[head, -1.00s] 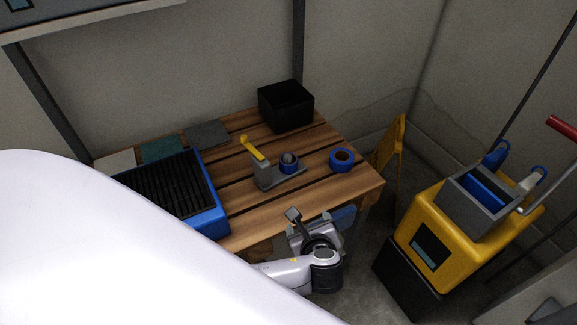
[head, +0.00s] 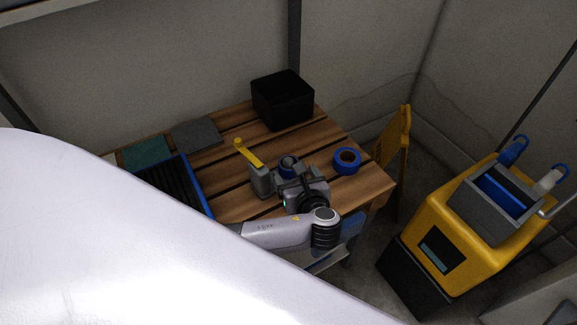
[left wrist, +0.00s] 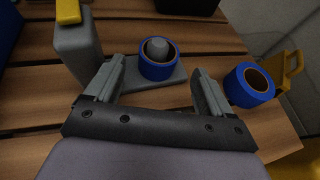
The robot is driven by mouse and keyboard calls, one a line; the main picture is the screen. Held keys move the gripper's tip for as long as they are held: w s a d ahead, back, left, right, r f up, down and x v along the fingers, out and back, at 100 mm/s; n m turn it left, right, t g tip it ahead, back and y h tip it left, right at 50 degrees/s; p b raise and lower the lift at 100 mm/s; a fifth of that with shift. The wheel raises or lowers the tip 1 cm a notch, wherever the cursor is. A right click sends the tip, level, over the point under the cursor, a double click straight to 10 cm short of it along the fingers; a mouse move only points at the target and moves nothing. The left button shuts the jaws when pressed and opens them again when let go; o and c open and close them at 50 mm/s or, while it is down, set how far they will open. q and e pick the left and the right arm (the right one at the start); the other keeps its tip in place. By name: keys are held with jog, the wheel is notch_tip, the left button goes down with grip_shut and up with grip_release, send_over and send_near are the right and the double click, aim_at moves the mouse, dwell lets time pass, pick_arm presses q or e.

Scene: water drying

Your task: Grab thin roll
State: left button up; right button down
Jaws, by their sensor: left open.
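One blue tape roll (head: 288,161) sits around a grey post on the grey base of a dispenser (head: 259,180) with a yellow lever. In the left wrist view this roll (left wrist: 159,68) lies ahead, between my fingers' lines. A second blue roll (head: 347,161) lies flat on the table to the right; it also shows in the left wrist view (left wrist: 249,85), outside the right finger. I cannot tell for sure which is thinner. My left gripper (head: 297,170) is open and empty, above the table just in front of the dispenser; its fingers (left wrist: 157,70) partly hide the base. My right gripper is not in view.
The slatted wooden table (head: 355,190) holds a black bin (head: 282,100) at the back, and flat green (head: 147,152) and grey (head: 196,133) pads. A blue-edged black tray (head: 170,187) stands left. A yellow sign (head: 395,140) and yellow mop bucket (head: 455,235) stand right.

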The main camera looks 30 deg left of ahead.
aim_at(291, 170)
pick_arm(q)
jog(key=x, duration=0.2)
jog(key=b+x, duration=0.1)
jog(key=x, duration=0.1)
jog(key=shift+s+f, duration=0.2)
jog(key=shift+s, duration=0.05)
jog(key=shift+w+a, duration=0.15)
jog(key=c, duration=1.1)
jog(key=shift+r, duration=0.15)
